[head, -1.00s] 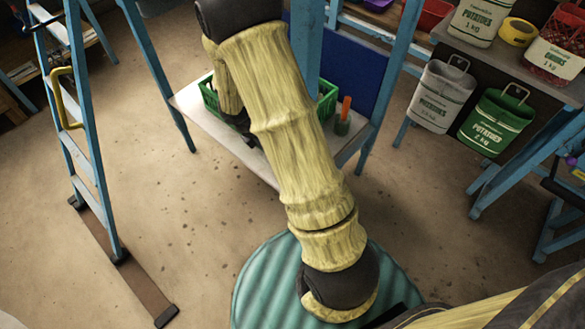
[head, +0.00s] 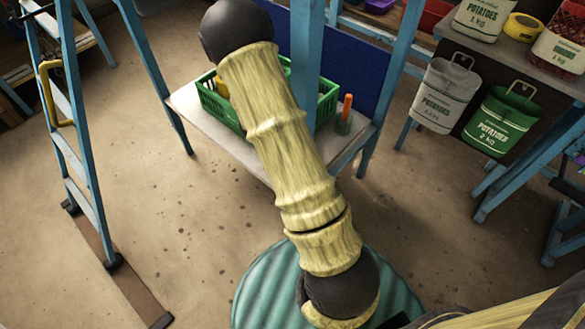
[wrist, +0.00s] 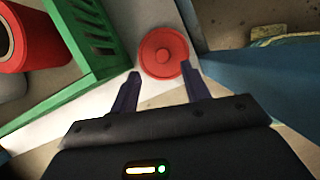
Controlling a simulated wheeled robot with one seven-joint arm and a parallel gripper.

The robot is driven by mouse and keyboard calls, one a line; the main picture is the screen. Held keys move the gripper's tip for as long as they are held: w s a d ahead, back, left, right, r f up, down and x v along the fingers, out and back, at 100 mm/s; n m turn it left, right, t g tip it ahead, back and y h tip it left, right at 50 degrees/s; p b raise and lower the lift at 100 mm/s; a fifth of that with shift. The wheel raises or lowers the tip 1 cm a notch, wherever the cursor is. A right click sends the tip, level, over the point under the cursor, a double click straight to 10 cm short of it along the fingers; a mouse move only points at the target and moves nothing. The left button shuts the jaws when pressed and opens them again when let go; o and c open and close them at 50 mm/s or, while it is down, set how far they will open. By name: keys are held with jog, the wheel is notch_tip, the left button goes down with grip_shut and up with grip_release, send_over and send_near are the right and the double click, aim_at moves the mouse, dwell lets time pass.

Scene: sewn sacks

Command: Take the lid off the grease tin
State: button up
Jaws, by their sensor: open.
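The grease tin's round red lid (wrist: 163,50), with a small raised knob in its middle, shows from above in the wrist view, over the pale shelf. The tin's body is hidden beneath it. My gripper (wrist: 160,73) is open, its two dark fingertips near the lid's lower left and lower right edges. Nothing is held between the fingers. I cannot tell whether the fingertips touch the lid. In the head view my arm hides both the gripper and the tin.
A green crate (wrist: 94,40) stands left of the lid, with a red hollow cylinder (wrist: 12,38) at the left edge. A blue post (wrist: 245,85) rises close on the right.

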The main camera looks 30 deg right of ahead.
jog(key=b+x, duration=0.2)
jog(key=x, duration=0.1)
jog(key=b+x, duration=0.1)
jog(key=x, duration=0.1)
jog(key=shift+s+d+f, duration=0.1)
jog(key=shift+s+d, duration=0.15)
jog(key=shift+s, duration=0.05)
grip_shut()
